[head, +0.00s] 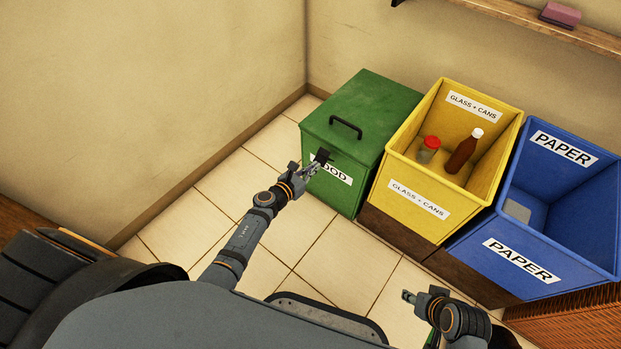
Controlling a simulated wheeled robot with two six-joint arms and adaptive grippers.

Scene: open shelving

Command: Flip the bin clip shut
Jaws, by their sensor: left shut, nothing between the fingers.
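The green food bin (345,185) stands in the corner with its lid (365,108) down. A black handle (345,127) is on top of the lid. The dark clip (322,156) is at the front edge of the lid, above the white food label (342,176). My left gripper (311,168) is shut and empty, right at the clip and covering part of the label. I cannot tell whether it touches the clip, or the clip's exact angle. My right gripper (408,296) is low at the front, away from the bins; its fingers are too small to read.
A yellow bin (405,170) holding a red-lidded jar (428,150) and a brown bottle (463,151) stands right of the green bin. A blue paper bin (510,235) is beyond it. A wall shelf (540,27) is above. Tiled floor (240,185) is clear left of the bins.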

